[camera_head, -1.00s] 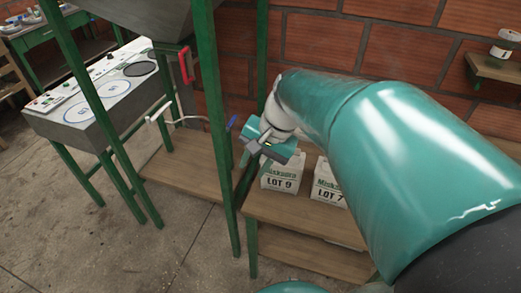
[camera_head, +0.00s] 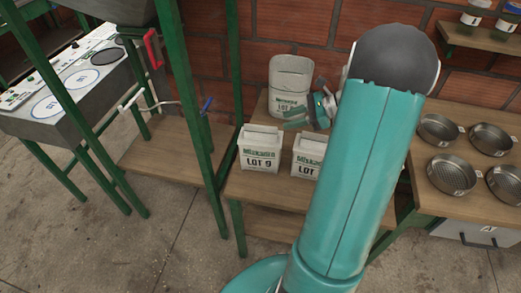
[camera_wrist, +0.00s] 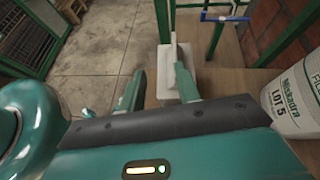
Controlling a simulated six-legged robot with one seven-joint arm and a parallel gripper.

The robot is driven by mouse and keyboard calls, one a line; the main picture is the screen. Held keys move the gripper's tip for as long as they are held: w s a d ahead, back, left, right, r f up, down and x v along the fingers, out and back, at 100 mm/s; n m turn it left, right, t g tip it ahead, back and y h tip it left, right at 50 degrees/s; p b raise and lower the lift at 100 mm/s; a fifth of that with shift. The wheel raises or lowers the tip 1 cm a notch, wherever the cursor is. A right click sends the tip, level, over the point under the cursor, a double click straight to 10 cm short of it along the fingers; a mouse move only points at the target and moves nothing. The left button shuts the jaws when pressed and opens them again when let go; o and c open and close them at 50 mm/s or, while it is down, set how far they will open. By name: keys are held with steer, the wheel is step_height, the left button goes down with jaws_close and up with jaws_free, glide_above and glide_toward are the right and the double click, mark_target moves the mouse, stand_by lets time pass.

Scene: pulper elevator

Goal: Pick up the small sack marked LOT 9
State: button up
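The small white LOT 9 sack (camera_head: 260,160) stands upright on a wooden shelf in the head view, its green and black print facing me. My gripper (camera_head: 299,116) is up and to the right of it in that view, in front of a larger sack. In the wrist view my gripper (camera_wrist: 158,88) has its two fingers apart with nothing held between them. A pale small sack (camera_wrist: 180,83) shows from above beyond the fingers, partly covered by the right one. It looks like the LOT 9 sack, but its label is hidden there.
A second small sack (camera_head: 306,158) stands just right of LOT 9, partly hidden by my arm. The larger LOT 5 sack (camera_wrist: 297,103) stands behind. Round metal pans (camera_head: 451,174) sit on the right bench.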

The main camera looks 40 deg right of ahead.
mark_target(261, 126)
steer(key=d, duration=0.1)
steer(key=d+f+m+t, duration=0.1)
steer(key=d, duration=0.1)
steer(key=shift+s+d+f+m, duration=0.1)
steer(key=shift+s+f+m, duration=0.1)
steer(key=shift+f+m, duration=0.15)
steer(key=x, duration=1.3)
steer(key=shift+w, duration=0.25)
steer(key=shift+r, duration=0.1)
jaws_close()
steer(key=shift+r, duration=0.1)
stand_by(0.4)
